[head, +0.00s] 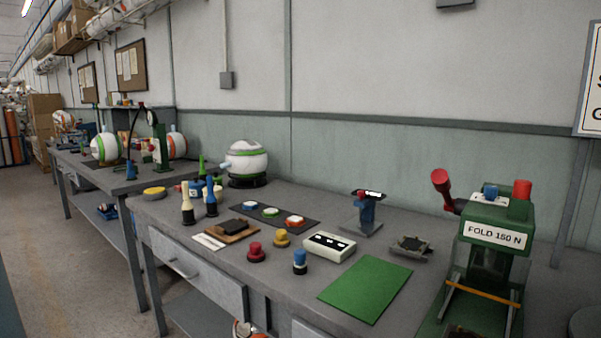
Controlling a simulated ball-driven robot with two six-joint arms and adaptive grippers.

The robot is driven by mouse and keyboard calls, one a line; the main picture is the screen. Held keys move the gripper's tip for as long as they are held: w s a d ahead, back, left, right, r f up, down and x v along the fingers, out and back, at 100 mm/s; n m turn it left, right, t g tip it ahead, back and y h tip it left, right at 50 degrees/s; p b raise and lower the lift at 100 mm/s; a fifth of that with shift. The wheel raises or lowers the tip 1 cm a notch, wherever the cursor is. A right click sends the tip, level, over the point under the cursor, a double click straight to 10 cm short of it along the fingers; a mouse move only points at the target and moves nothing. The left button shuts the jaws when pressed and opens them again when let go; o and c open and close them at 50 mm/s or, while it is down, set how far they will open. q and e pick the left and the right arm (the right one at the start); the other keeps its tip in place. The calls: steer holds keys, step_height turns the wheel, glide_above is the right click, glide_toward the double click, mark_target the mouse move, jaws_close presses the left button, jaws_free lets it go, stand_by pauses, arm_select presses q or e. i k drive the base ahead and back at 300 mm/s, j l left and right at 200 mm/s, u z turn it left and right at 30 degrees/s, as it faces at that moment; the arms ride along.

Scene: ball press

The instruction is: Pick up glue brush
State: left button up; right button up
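No glue brush can be told for certain in the head view. Two slim upright tools stand at the left of the near bench: a cream one with a dark band (187,205) and a dark blue one (211,197). Just behind them is a low blue pot (197,187), with a green pointed piece (201,166) rising near it. Any of these could be the brush or its holder; they are too small to tell. Neither of my grippers is in view.
A green press marked FOLD 150 N (494,234) stands tall at right.

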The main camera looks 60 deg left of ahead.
mark_target(202, 171)
steer(key=u, duration=2.35)
